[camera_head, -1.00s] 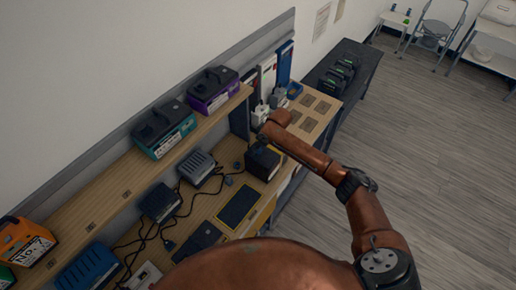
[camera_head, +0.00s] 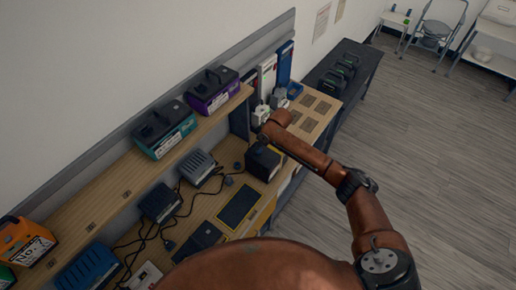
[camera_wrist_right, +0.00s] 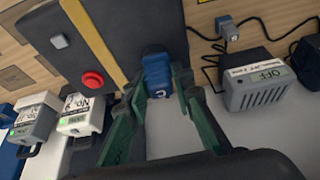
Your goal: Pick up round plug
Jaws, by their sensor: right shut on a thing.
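In the right wrist view my right gripper (camera_wrist_right: 158,88) has its green fingers on both sides of a blue plug (camera_wrist_right: 157,70) with a white mark on it. The plug is up against a dark box (camera_wrist_right: 125,38) with a red button and a yellow stripe. I cannot tell whether it is seated in the box or only touching it. Its round shape is not clear from here. In the head view my right arm reaches over the bench beside the dark box (camera_head: 262,161), and its fingertips are hidden. My left gripper is out of view.
A grey-blue plug (camera_wrist_right: 228,28) on a cable and a grey charger (camera_wrist_right: 257,92) marked OFF are to the right in the wrist view. Two labelled white and grey packs (camera_wrist_right: 82,117) stand at left. A shelf with a purple case (camera_head: 212,90) runs along the wall.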

